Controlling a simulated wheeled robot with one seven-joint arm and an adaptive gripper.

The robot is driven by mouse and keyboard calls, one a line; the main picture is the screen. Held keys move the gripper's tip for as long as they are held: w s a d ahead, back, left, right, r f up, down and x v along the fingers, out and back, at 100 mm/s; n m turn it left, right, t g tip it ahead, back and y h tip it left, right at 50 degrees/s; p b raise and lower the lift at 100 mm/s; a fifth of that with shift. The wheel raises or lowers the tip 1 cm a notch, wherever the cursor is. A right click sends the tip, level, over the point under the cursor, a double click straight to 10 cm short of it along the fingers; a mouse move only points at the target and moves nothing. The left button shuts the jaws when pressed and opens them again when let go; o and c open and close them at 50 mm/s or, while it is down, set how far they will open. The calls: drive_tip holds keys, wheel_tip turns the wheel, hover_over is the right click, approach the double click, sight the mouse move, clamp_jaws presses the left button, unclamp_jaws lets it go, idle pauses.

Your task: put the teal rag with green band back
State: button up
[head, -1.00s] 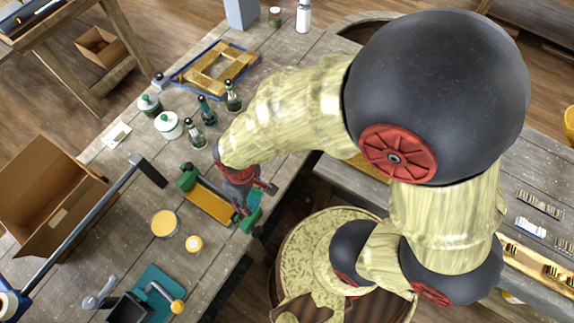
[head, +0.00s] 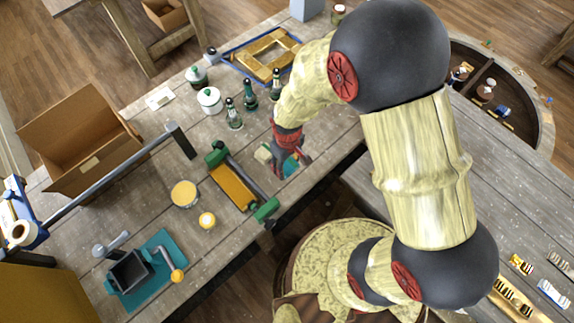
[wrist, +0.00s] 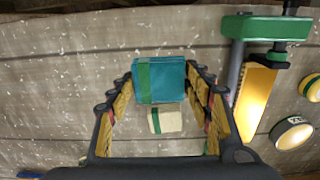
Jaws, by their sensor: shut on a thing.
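The teal rag with the green band (wrist: 160,80) is a small flat square between my fingertips in the wrist view. My gripper (head: 288,158) is shut on it, over the worktable at the right of the green-ended roller frame. The rag's teal (head: 292,166) shows partly behind my fingers in the head view. A cream piece with a green band (wrist: 165,121) lies close to the rag; it also shows at the left of my gripper in the head view (head: 262,154). I cannot tell whether the rag touches the table.
The roller frame with a yellow-orange bed (head: 233,187) stands close at the left. Several bottles (head: 233,115) and a white lidded jar (head: 209,100) stand behind. A yellow-topped tin (head: 185,194) is farther left. Bare planks lie towards the table's right edge.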

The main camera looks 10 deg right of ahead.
sight(287, 167)
drive_tip(key=shift+w+d+f, duration=0.1)
drive_tip(key=shift+w+f, duration=0.7)
drive_tip(key=shift+f, duration=1.8)
drive_tip(key=shift+f, duration=0.1)
drive_tip(key=o, duration=1)
